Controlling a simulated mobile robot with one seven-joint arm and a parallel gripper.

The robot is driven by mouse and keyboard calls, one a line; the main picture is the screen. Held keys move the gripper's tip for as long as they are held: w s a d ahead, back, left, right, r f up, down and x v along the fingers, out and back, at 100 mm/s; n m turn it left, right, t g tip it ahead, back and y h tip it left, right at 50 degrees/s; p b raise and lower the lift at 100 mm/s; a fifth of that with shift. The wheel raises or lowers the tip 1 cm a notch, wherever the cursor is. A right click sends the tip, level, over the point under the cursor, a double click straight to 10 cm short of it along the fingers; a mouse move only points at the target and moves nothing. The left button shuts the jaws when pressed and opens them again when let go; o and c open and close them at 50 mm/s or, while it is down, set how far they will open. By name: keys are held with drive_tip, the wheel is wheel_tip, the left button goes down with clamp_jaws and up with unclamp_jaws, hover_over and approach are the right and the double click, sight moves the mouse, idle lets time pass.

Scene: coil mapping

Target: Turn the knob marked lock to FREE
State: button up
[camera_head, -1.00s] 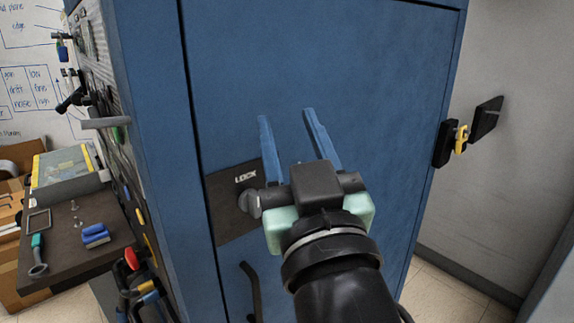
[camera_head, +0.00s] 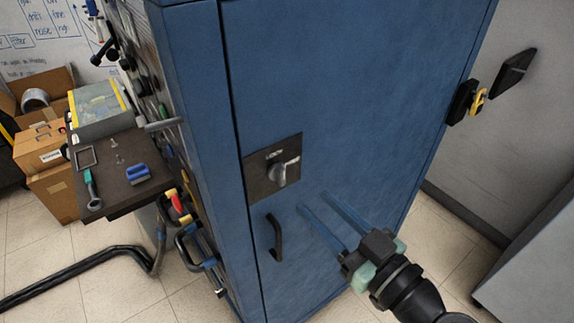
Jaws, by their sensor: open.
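The lock knob (camera_head: 284,173) is a grey metal knob on a dark square plate (camera_head: 260,183) on the front of the blue cabinet. The knob's grip slants up to the right. My gripper (camera_head: 314,208) is open and empty, with two long blue fingers. It is below and to the right of the knob, apart from it, and points up and left toward the cabinet front. The knob is not covered by the gripper.
A black door handle (camera_head: 274,237) is on the cabinet (camera_head: 345,90) below the plate. A dark bench (camera_head: 115,165) with tools stands at the left, with cardboard boxes (camera_head: 45,165) behind. A yellow and black latch (camera_head: 477,100) sits at the right edge.

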sight(284, 172)
drive_tip(key=p+x, duration=0.2)
drive_tip(key=x, duration=0.7)
drive_tip(key=shift+w, duration=0.15)
clamp_jaws()
